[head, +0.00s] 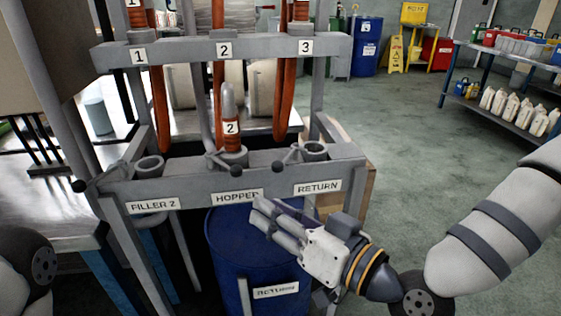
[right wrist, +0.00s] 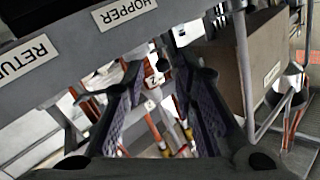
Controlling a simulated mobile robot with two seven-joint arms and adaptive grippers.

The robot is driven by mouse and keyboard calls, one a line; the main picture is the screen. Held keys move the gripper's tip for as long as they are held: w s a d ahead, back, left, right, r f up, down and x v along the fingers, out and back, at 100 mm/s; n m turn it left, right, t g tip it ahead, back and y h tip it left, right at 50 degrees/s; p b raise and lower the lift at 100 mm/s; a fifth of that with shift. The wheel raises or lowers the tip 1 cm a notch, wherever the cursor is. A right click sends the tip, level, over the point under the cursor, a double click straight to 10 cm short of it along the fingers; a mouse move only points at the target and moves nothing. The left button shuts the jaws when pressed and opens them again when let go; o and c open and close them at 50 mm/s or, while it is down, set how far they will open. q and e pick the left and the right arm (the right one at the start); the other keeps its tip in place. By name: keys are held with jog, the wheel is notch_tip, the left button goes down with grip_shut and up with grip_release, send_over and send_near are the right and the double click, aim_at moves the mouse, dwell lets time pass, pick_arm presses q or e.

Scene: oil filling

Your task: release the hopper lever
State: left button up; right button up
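The hopper socket (head: 233,157) is in the middle of the grey rack's front rail, with a hose nozzle marked 2 (head: 231,128) standing upright in it. My right gripper (head: 260,212) is in front of and below the rail, near the HOPPER label (head: 236,197). In the right wrist view its fingers (right wrist: 160,75) are apart with nothing clearly held between them. My left gripper is out of view.
A blue drum (head: 240,245) stands under the rail, behind my right gripper. The FILLER 2 socket (head: 149,167) is on the left and the RETURN socket (head: 314,150) on the right. Orange hoses (head: 285,85) hang above. The floor on the right is clear.

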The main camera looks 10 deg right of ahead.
aim_at(229, 167)
jog(key=shift+t, duration=0.4)
jog(key=x, duration=0.4)
jog(key=r+x, duration=0.1)
jog(key=x, duration=0.7)
jog(key=shift+w+r+b, duration=0.3)
jog(key=shift+r, duration=0.1)
grip_shut()
jog(key=shift+f, duration=0.1)
